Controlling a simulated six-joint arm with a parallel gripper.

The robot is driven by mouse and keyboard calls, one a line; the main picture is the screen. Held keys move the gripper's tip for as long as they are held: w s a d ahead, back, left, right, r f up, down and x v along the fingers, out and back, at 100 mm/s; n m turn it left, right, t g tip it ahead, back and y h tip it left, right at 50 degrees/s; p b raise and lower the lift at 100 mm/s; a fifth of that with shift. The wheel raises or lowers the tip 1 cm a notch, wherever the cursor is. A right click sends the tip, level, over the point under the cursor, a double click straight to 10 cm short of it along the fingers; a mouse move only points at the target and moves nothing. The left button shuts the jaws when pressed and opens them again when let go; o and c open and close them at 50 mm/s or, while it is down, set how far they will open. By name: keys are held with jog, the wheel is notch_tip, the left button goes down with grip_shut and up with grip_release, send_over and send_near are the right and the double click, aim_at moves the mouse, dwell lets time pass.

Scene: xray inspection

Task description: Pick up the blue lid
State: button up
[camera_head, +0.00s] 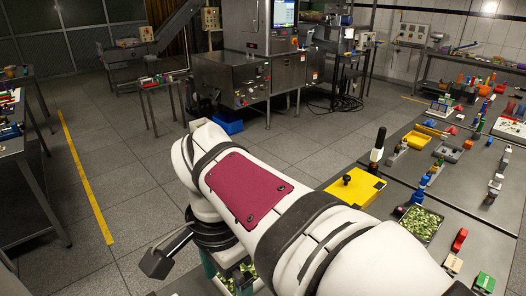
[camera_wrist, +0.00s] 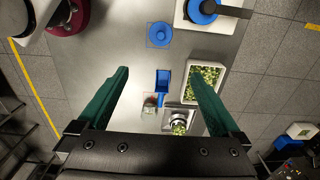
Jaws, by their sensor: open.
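A round blue lid-like piece (camera_wrist: 159,34) lies on the grey metal table (camera_wrist: 105,50) in the upper middle of the wrist view. A second round blue piece (camera_wrist: 203,7), with a dark handle across it, sits on a white base at the top; which of the two is the lid I cannot tell for sure. My gripper (camera_wrist: 160,70) is open and empty, its two teal fingers wide apart, pointing toward the table. The first round piece lies beyond the fingertips, between their lines. In the head view my arm covers this area, and I do not make out the lid there.
Between the fingers are a small blue container (camera_wrist: 162,80), a clear bag-like item (camera_wrist: 150,104) and a metal cup (camera_wrist: 179,124) of green pieces. A white tray (camera_wrist: 219,95) of green pieces lies by the right finger. The table is bare at left.

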jog(key=s+d+f+n+y, duration=0.1)
jog(key=s+d+f, duration=0.1)
jog(key=s+d, duration=0.4)
jog(key=d, duration=0.4)
jog(key=shift+s+d+f+n, duration=0.3)
jog(key=shift+s+f+n, duration=0.05)
jog(key=shift+s+n, duration=0.05)
jog(key=shift+n+y, duration=0.4)
jog(key=shift+n, duration=0.4)
jog(key=s+d+f, duration=0.1)
jog(key=s, duration=0.1)
jog(key=s+d+f, duration=0.1)
jog(key=s+f, duration=0.1)
jog(key=s+d+f, duration=0.1)
jog(key=s+f, duration=0.1)
jog(key=shift+s+d+f, duration=0.15)
jog(key=shift+s+f, duration=0.1)
jog(key=shift+s, duration=0.1)
jog(key=c, duration=0.4)
jog(key=shift+c, duration=0.7)
